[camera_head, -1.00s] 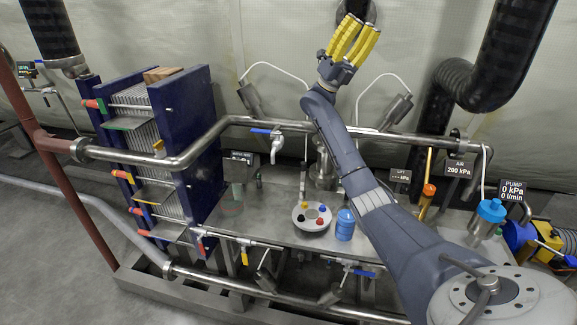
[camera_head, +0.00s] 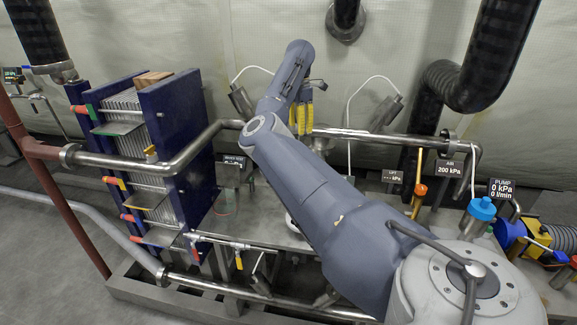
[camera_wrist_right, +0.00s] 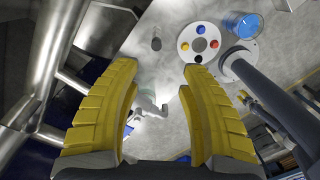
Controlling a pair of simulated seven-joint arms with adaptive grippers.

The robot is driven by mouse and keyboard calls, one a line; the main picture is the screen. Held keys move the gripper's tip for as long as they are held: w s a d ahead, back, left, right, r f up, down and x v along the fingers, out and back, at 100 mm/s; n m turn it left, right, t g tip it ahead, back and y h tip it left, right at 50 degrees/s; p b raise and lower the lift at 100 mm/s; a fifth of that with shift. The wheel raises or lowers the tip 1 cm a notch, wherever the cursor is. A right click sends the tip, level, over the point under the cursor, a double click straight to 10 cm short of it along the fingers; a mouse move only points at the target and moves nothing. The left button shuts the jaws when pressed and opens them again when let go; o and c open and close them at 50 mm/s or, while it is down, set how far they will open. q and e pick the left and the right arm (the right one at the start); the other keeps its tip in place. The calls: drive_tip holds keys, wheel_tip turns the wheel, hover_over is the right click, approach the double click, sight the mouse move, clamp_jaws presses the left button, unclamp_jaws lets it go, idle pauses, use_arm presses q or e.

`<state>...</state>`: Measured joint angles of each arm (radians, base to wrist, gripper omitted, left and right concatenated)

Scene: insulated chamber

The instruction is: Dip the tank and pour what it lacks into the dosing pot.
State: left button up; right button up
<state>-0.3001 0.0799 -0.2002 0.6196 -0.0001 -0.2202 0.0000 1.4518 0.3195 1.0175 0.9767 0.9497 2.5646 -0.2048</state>
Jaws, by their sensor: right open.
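My right gripper (camera_head: 303,122) hangs fingers-down over the back of the metal bench, behind my own forearm in the head view. In the right wrist view its yellow fingers (camera_wrist_right: 160,68) are spread wide with nothing between them. Beyond them the wrist view shows a white disc (camera_wrist_right: 184,44) with coloured pieces in it and a blue container (camera_wrist_right: 236,20) beside it. In the head view my arm hides the container and nearly all of the disc. A blue-capped vessel (camera_head: 481,210) stands at the right. I cannot tell which vessel is the dosing pot. My left gripper is not in view.
A blue-framed plate stack (camera_head: 178,130) stands at the left. A steel pipe (camera_head: 120,160) crosses in front of it and continues behind my arm. A PUMP display (camera_head: 502,188) reads 0 kPa and 0 l/min. Bare bench (camera_head: 255,225) shows left of my arm.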

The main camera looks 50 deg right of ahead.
drive_tip(key=f, duration=1.1)
drive_tip(key=w+f, duration=0.1)
drive_tip(key=f, duration=0.5)
drive_tip(key=shift+a+f, duration=0.2)
drive_tip(key=shift+a, duration=0.2)
drive_tip(key=shift+o, duration=0.4)
clamp_jaws()
drive_tip(key=shift+s, duration=0.1)
